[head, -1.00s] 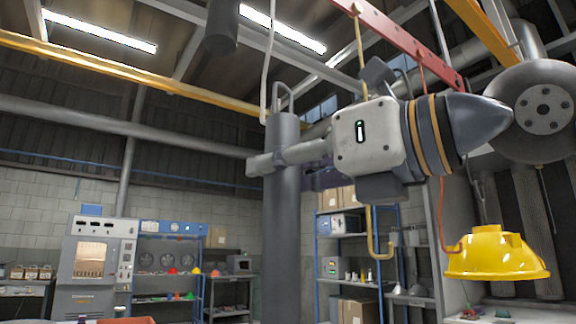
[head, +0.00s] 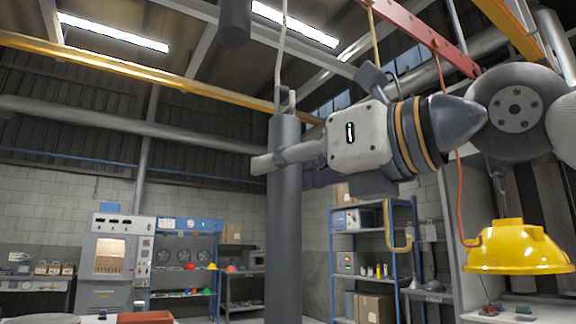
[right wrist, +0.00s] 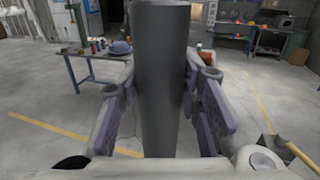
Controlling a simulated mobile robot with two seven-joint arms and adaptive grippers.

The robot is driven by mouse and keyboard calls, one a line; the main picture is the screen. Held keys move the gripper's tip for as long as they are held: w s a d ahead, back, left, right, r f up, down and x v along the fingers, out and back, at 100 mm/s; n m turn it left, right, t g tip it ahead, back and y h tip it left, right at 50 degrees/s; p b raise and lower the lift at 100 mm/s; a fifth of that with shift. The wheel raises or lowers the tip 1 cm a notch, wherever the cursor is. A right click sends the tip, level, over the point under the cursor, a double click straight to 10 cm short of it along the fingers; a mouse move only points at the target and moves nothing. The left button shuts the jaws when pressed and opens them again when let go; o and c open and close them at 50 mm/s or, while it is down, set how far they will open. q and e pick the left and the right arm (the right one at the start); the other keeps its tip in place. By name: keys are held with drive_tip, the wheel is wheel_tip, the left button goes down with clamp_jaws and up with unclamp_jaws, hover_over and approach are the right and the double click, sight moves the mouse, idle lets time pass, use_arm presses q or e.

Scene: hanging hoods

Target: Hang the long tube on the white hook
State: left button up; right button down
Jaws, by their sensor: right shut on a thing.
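The long tube (head: 284,225) is a dark grey upright cylinder with a small loop handle (head: 291,100) on top. My right gripper (head: 284,158) is shut on its upper part. In the right wrist view, the tube (right wrist: 161,85) stands between the purple finger pads (right wrist: 207,108). The white hook (head: 283,45) is a thin rod hanging from above. Its lower end overlaps the left side of the loop in the head view; I cannot tell whether it passes through the loop. My left gripper is not in view.
A tan hook (head: 388,225) hangs behind my right gripper. A red beam (head: 425,38) runs overhead. Shelves and machines stand well back.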

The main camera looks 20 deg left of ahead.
drive_tip(key=shift+f, duration=1.2)
idle(0.3)
drive_tip(key=c, duration=1.1)
unclamp_jaws()
drive_tip(key=shift+f, duration=0.15)
drive_tip(key=v, duration=1.2)
drive_tip(key=shift+s, duration=0.1)
